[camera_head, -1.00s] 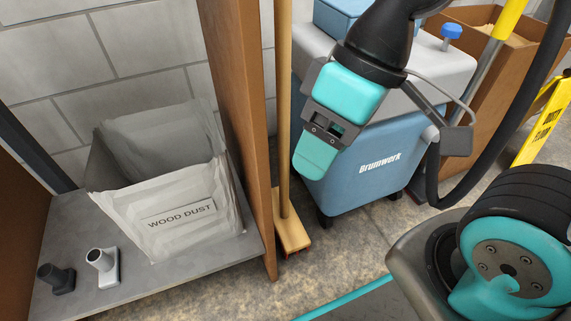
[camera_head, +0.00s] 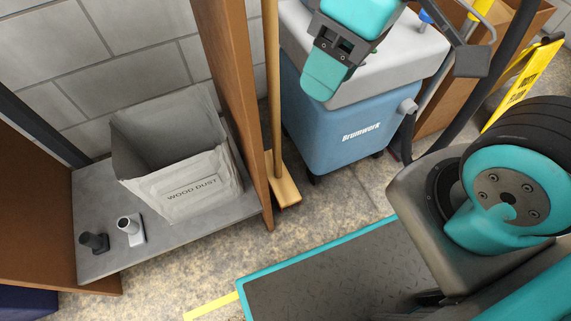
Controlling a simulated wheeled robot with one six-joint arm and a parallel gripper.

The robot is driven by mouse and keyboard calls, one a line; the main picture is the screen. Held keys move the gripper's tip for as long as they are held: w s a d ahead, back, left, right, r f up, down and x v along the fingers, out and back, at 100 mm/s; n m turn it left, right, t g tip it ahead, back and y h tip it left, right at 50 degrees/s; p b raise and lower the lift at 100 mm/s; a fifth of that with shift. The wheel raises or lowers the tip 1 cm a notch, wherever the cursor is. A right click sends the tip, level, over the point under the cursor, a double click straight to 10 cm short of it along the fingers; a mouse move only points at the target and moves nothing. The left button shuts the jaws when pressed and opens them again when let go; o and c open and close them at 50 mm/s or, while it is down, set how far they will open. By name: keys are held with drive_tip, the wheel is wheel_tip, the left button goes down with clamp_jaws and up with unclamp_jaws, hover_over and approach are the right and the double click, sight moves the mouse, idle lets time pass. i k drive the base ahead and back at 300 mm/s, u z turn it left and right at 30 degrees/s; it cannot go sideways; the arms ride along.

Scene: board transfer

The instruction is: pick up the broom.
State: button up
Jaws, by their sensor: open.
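The broom (camera_head: 271,110) stands upright between the brown wooden panel and the blue vacuum machine. Its long wooden handle runs out of the top of the picture, and its wooden head (camera_head: 283,191) rests on the floor. My gripper (camera_head: 325,68) is at the upper middle, to the right of the handle and in front of the machine. One teal finger pad shows clearly, pointing down; the other finger is largely hidden. Nothing is seen held in it, and it appears apart from the broom.
The brown panel (camera_head: 236,100) stands close left of the broom. The blue Brunwerk machine (camera_head: 345,125) is close right. A wood dust bag (camera_head: 190,185) and two nozzles sit on a grey shelf (camera_head: 105,260). A yellow floor sign (camera_head: 525,80) stands at right. Floor (camera_head: 340,195) before the broom is clear.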

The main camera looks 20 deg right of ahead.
sight(284, 191)
drive_tip(key=z, duration=2.5)
drive_tip(key=k, duration=0.85)
drive_tip(key=u, duration=0.9)
drive_tip(key=i, duration=0.5)
